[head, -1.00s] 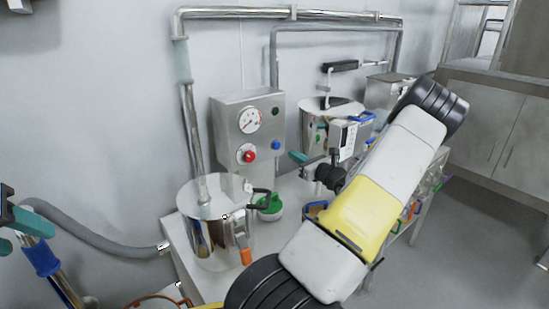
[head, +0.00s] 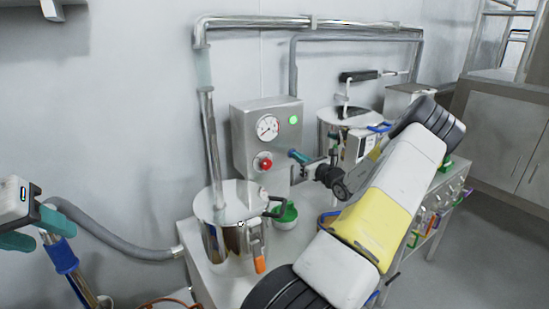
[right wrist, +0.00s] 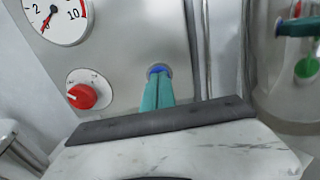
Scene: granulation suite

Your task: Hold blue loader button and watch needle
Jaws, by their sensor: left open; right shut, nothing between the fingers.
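The steel control box (head: 255,150) carries a round gauge (head: 268,127), a red knob (head: 265,163) and a brightly lit green lamp (head: 293,120). My right gripper (head: 294,155) is shut and empty, its teal fingertips at the blue button. In the right wrist view the fingertips (right wrist: 157,80) meet the blue button (right wrist: 158,68) and cover its lower part. They appear to touch it. The gauge (right wrist: 57,14) is cut off at the top there; its red needle points down-left, near the 0 mark. My left gripper (head: 32,232) is open and empty at the left edge.
A steel vessel (head: 226,205) with a pipe and an orange-tipped latch stands front left of the box. A green-capped container (head: 285,214) stands beside it. Another lidded vessel (head: 335,122) stands behind my right arm. A grey hose (head: 115,237) runs at left.

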